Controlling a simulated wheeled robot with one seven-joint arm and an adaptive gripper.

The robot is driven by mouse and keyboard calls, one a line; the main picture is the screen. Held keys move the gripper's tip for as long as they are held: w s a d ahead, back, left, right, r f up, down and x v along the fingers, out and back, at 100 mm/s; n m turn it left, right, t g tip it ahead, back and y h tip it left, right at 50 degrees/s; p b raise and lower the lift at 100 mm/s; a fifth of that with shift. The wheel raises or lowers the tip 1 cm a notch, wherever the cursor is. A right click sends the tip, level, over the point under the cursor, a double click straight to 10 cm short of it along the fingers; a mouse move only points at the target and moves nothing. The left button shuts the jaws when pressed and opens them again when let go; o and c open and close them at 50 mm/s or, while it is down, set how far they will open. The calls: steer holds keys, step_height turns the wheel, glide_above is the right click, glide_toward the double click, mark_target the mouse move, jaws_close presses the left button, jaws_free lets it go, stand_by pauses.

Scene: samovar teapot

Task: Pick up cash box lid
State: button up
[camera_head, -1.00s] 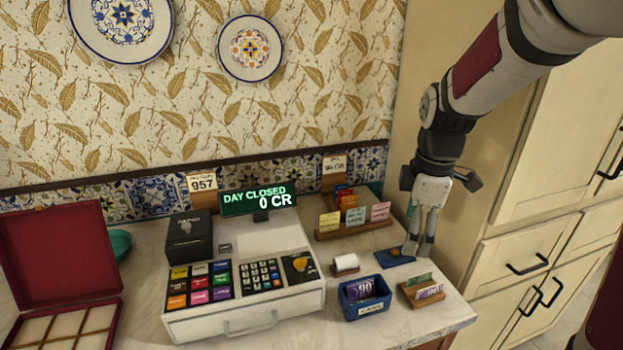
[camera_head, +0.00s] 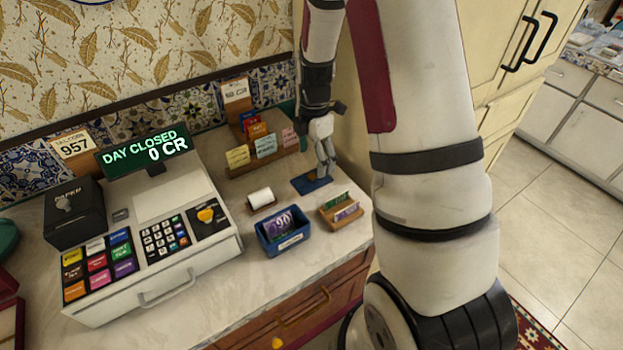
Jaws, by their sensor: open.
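A flat dark blue piece (camera_head: 311,185), which matches the blue box in colour and looks like the cash box lid, lies on the counter behind the small card tray. My gripper (camera_head: 326,172) points down at the right part of this piece, with its fingertips close to it. The fingers are open; whether they touch the piece or stand around its edge cannot be told.
A cash register (camera_head: 190,262) with its display (camera_head: 145,152) stands left. A wooden card rack (camera_head: 262,165) is left of my gripper, by the wall. A paper roll (camera_head: 261,198) and a small wooden card tray (camera_head: 342,211) stand nearby. The counter's front strip (camera_head: 255,300) is clear.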

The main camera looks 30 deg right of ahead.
mark_target(312, 176)
steer(key=shift+a+f+p, duration=0.15)
steer(key=shift+f+p, duration=0.05)
steer(key=shift+f, duration=1.25)
steer(key=shift+a+f+p, duration=0.15)
steer(key=shift+f, duration=1.3)
steer(key=c, duration=1.8)
steer(key=shift+s, duration=0.1)
jaws_close()
